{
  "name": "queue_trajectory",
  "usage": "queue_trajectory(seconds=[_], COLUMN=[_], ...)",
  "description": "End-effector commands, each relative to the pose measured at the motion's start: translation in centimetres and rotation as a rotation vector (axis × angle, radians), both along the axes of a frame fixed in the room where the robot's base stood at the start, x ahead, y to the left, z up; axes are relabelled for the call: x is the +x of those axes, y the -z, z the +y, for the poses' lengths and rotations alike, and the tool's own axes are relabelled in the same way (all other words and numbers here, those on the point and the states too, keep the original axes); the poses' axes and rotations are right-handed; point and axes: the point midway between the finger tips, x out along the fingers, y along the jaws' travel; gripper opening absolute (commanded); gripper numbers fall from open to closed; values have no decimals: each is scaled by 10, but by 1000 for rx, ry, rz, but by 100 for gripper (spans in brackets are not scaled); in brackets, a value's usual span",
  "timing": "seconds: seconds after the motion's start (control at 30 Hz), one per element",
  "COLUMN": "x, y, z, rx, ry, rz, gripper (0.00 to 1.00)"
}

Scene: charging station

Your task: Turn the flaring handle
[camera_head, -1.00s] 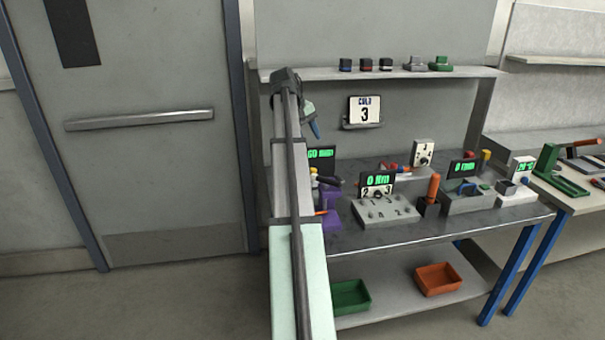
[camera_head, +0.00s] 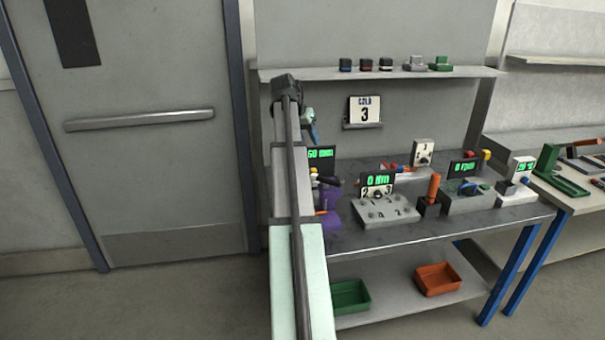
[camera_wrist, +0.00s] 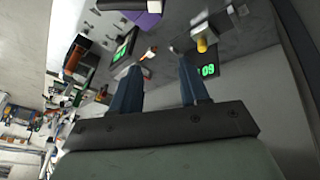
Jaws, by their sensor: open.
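My gripper (camera_wrist: 157,70) is open, with two blue fingers apart and nothing between them. In the head view the gripper (camera_head: 312,130) shows only partly, behind my arm, above the left end of the bench. Beyond the fingertips in the wrist view are a small orange-and-white part (camera_wrist: 149,54) and a yellow-topped piece (camera_wrist: 203,45). A purple block (camera_head: 331,222) stands on the bench near a black-tipped lever (camera_head: 330,181); the purple block also shows in the wrist view (camera_wrist: 148,20). No part is labelled as the flaring handle, and I cannot tell which it is.
The bench (camera_head: 430,231) also holds a grey numbered block (camera_head: 386,210), an orange upright handle (camera_head: 434,187) and a display station (camera_head: 467,200). A green display (camera_head: 320,153) stands close to my gripper. A shelf (camera_head: 310,74) runs above. My arm hides the bench's left end.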

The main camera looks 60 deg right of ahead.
Motion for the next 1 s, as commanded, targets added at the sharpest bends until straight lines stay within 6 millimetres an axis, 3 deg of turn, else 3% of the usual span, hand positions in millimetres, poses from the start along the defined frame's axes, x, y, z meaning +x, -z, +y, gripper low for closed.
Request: queue_trajectory(seconds=[0.63, 0.83, 1.0], x=[-11, -18, -31], y=[10, 16, 23], z=[23, 40, 64], rx=[-130, -159, -177], ry=[428, 553, 619], rz=[-345, -473, -575], gripper=[45, 45, 45])
